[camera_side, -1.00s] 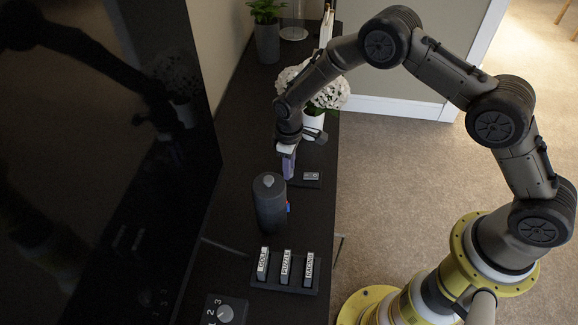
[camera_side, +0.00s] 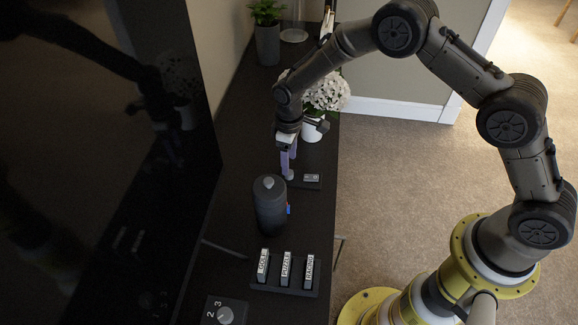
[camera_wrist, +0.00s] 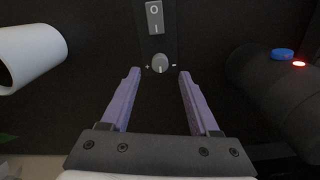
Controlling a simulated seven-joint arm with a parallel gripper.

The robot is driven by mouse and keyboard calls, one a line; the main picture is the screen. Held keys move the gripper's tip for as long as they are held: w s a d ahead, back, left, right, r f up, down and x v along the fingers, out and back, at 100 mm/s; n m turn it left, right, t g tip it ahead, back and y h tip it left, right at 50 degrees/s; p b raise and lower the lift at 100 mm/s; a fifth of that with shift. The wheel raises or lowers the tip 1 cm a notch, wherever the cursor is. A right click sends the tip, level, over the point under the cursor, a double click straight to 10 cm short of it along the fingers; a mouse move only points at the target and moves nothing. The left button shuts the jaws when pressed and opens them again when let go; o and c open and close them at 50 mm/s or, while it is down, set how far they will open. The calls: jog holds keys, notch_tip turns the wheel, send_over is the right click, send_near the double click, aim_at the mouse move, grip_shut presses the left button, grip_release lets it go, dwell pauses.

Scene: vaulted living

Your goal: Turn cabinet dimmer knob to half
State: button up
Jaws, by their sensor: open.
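The small round grey dimmer knob (camera_wrist: 160,63) sits on a dark plate below an O/I rocker switch (camera_wrist: 154,17) in the wrist view. A small light mark shows on each side of it; its pointer angle is too small to read surely. My gripper (camera_wrist: 160,73) is open, with its two purple fingers apart and the knob centred just beyond the gap between their tips. In the side view my gripper (camera_side: 288,169) points down at the left end of the switch plate (camera_side: 311,185). Whether the fingers touch the knob cannot be told.
A dark cylinder (camera_side: 270,207) with a blue button stands close in front of my gripper. A flower pot (camera_side: 312,130) stands close behind. Nearer are a rack of labelled cases (camera_side: 285,270) and another numbered dial (camera_side: 225,315). A large dark screen (camera_side: 90,160) stands at left.

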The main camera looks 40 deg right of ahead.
notch_tip(320, 180, up, 10)
jog(key=shift+f, duration=0.15)
dwell(0.3)
jog(key=s+d+r+m+t, duration=0.1)
jog(key=s+d+r+t, duration=0.2)
jog(key=r, duration=0.8)
jog(key=s+d+r+m+t, duration=0.15)
jog(key=d+r, duration=0.25)
jog(key=r, duration=0.6)
jog(key=s+d+r+m+t, duration=0.1)
jog(key=s+d+r, duration=0.15)
jog(key=s, duration=0.45)
jog(key=s+d+r, duration=0.2)
jog(key=s+r, duration=0.2)
jog(key=s, duration=0.2)
jog(key=s+f+m, duration=0.1)
jog(key=s+f, duration=0.2)
jog(key=s, duration=0.4)
jog(key=s+d+f+m, duration=0.1)
jog(key=s+f, duration=0.3)
jog(key=s, duration=0.4)
jog(key=shift+d+m, duration=0.2)
jog(key=shift+m, duration=0.45)
